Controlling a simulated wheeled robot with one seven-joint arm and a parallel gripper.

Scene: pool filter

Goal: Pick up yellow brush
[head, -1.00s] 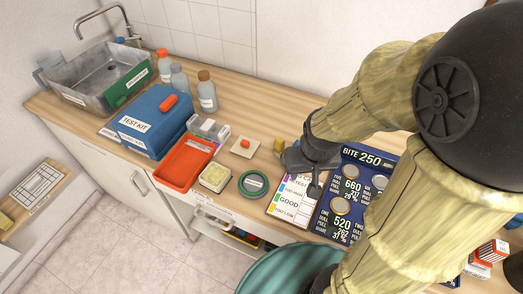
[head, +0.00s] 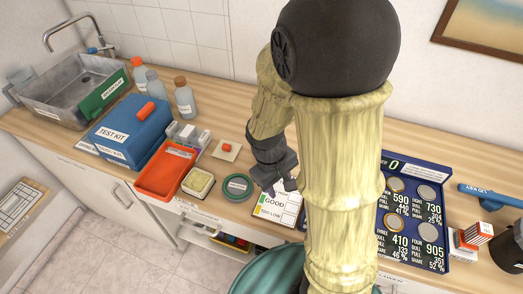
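I cannot make out a yellow brush for certain in the head view. My gripper (head: 284,184) is dark grey and hangs over the upper part of a white chart card (head: 272,211) reading GOOD and TOO LOW. Its fingers are small and partly hidden, so I cannot tell whether they are open or hold anything. My arm hides the counter behind and to the right of the gripper. A square tub with pale yellow contents (head: 198,182) sits left of the gripper, apart from it.
A green ring (head: 238,187), a red tray (head: 164,174), a blue test kit box (head: 128,133) and several bottles stand to the left. A steel sink (head: 70,85) is at the far left. A dark blue coin board (head: 432,256) lies right of my arm.

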